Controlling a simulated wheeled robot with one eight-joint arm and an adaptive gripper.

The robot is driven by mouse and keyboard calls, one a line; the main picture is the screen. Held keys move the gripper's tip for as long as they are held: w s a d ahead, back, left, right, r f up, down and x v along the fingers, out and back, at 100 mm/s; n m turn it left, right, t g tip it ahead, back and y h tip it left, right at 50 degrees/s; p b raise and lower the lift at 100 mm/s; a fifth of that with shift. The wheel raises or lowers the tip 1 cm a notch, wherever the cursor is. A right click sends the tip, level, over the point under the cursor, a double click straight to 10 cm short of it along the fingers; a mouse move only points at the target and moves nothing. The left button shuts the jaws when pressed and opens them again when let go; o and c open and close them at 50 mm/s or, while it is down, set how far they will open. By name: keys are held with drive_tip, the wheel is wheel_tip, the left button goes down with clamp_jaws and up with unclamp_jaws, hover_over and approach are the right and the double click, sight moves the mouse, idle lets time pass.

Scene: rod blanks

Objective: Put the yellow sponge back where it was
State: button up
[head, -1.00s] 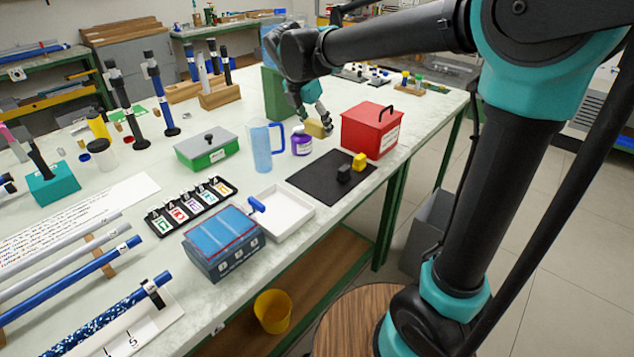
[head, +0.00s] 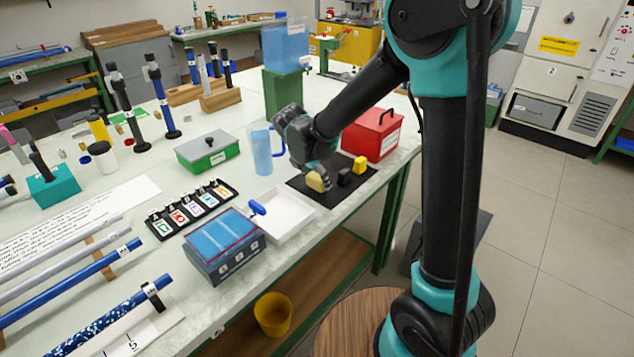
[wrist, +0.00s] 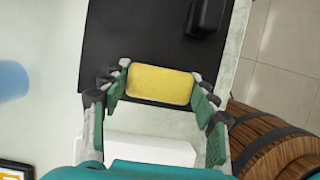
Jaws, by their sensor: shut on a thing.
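The yellow sponge (head: 317,181) is between the fingers of my gripper (head: 319,178), which is shut on it. In the wrist view the sponge (wrist: 160,83) shows its broad face, with a finger of my gripper (wrist: 158,90) against each short end. The sponge is at the left part of the black mat (head: 317,198). In the wrist view it overlaps the near edge of the mat (wrist: 135,35). I cannot tell whether it touches the mat.
A red box (head: 370,137) stands behind. A blue pitcher (head: 262,152) and a white tray (head: 285,218) stand left of the mat.

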drive_tip(key=shift+f, duration=0.7)
drive_tip(key=shift+f, duration=0.1)
drive_tip(key=o, duration=1.1)
drive_tip(key=v, duration=1.2)
drive_tip(key=s+d+f+m+y, duration=0.1)
drive_tip(key=s+d+f+m, duration=0.1)
drive_tip(key=d+m, duration=0.5)
drive_tip(key=s+d+f+m, duration=0.25)
drive_tip(key=d+m, duration=0.25)
drive_tip(key=d, duration=0.4)
drive_tip(key=s+d+f+m, duration=0.2)
drive_tip(key=s+d+m, duration=0.1)
drive_tip(key=m, duration=0.2)
drive_tip(key=s+d+f+m+y, duration=0.1)
drive_tip(key=s+d+f+m, duration=0.2)
drive_tip(key=m, duration=0.3)
drive_tip(key=s+d+f+m, duration=0.2)
drive_tip(key=s+d+m, duration=0.2)
drive_tip(key=s+m, duration=0.1)
drive_tip(key=shift+d+f+t+y, duration=0.3)
drive_tip(key=shift+d+f+y, duration=0.05)
drive_tip(key=shift+y, duration=0.05)
